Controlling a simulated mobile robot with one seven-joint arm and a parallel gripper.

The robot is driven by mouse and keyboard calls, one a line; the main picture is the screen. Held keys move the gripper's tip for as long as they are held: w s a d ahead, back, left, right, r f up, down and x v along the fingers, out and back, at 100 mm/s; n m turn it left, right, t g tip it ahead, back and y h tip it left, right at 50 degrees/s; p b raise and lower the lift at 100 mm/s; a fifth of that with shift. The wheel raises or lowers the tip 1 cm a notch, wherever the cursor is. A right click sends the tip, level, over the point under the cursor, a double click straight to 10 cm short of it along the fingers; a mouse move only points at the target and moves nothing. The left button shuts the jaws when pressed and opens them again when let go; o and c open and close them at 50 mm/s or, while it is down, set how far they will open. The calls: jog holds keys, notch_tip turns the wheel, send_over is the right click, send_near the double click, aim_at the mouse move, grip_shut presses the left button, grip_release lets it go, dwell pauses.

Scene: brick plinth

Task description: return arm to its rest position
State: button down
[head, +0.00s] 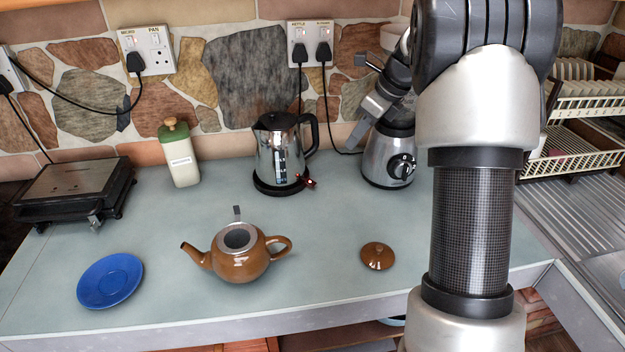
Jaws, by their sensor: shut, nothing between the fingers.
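My arm stands large in the right of the head view. My gripper (362,128) shows partly behind it, in front of the blender, shut and empty, above the worktop and apart from the teapot. A brown teapot (239,262) stands upright on the worktop, spout to the left, its top open. Its brown lid (377,256) lies on the worktop to the right of the teapot. A blue saucer (110,281) lies at the front left.
A kettle (281,155), a blender (390,157), a cream canister with a green lid (179,155) and a black grill (73,190) stand along the back of the worktop (320,290). A dish rack (588,105) stands by the sink at right. The front middle is clear.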

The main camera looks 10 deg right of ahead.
jog(key=shift+r, duration=0.2)
dwell(0.3)
jog(key=s+a+r+n+h+p, duration=0.1)
jog(key=s+a+r+n+p, duration=0.15)
jog(key=s+r+n, duration=0.5)
jog(key=s+a+r+n+p, duration=0.1)
jog(key=s+a+r+n, duration=0.35)
jog(key=s, duration=0.55)
jog(key=s+n+t+h+p, duration=0.2)
jog(key=s+n, duration=1.2)
jog(key=s, duration=0.2)
jog(key=shift+a+r+h+p, duration=0.2)
jog(key=shift+a+h+p, duration=0.2)
jog(key=shift+a, duration=0.05)
